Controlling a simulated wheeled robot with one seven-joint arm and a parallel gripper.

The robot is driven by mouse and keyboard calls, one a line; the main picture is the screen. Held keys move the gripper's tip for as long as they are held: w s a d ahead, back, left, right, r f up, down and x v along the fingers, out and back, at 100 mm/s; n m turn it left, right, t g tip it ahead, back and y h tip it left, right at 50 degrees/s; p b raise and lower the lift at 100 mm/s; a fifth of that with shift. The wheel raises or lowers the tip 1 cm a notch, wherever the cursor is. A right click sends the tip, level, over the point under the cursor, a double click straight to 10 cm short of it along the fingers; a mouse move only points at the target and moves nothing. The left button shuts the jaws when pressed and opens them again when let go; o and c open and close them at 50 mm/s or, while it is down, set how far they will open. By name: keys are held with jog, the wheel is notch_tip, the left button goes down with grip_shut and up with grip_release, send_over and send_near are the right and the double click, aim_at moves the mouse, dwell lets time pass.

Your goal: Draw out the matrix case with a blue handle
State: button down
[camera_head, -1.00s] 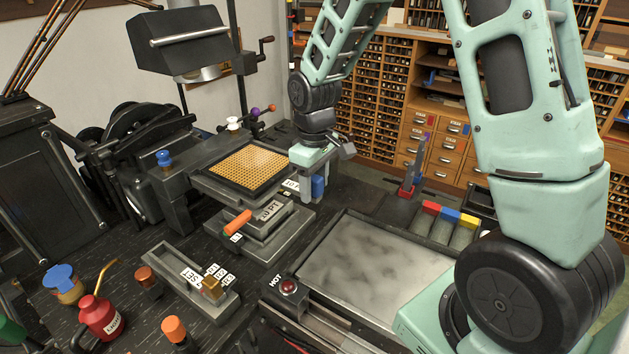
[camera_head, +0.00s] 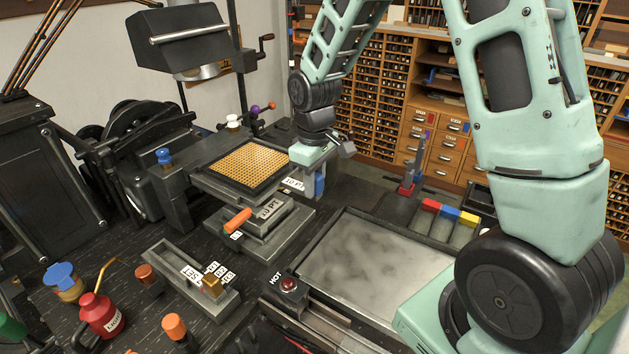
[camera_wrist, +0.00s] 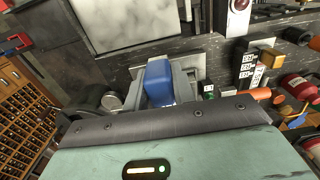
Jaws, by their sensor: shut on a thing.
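The matrix case (camera_head: 250,164) shows in the head view as a brass grid of small cells in a dark frame, seated in the casting machine. The blue handle (camera_head: 319,184) stands at the right of the case, below my wrist. My gripper (camera_head: 312,182) points down there and is shut on the blue handle. In the wrist view the blue handle (camera_wrist: 159,82) sits upright between the grey fingers. Where the handle joins the case is hidden by my gripper.
An orange-handled mould block (camera_head: 237,221) with a label sits below the case. A hot plate (camera_head: 375,262) with a red button lies to the right. A blue knob (camera_head: 163,156) is at the left. A rack of coloured blocks (camera_head: 447,212) stands beyond the plate.

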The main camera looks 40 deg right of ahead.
dwell(0.8)
jog(key=c, duration=1.8)
grip_release()
grip_shut()
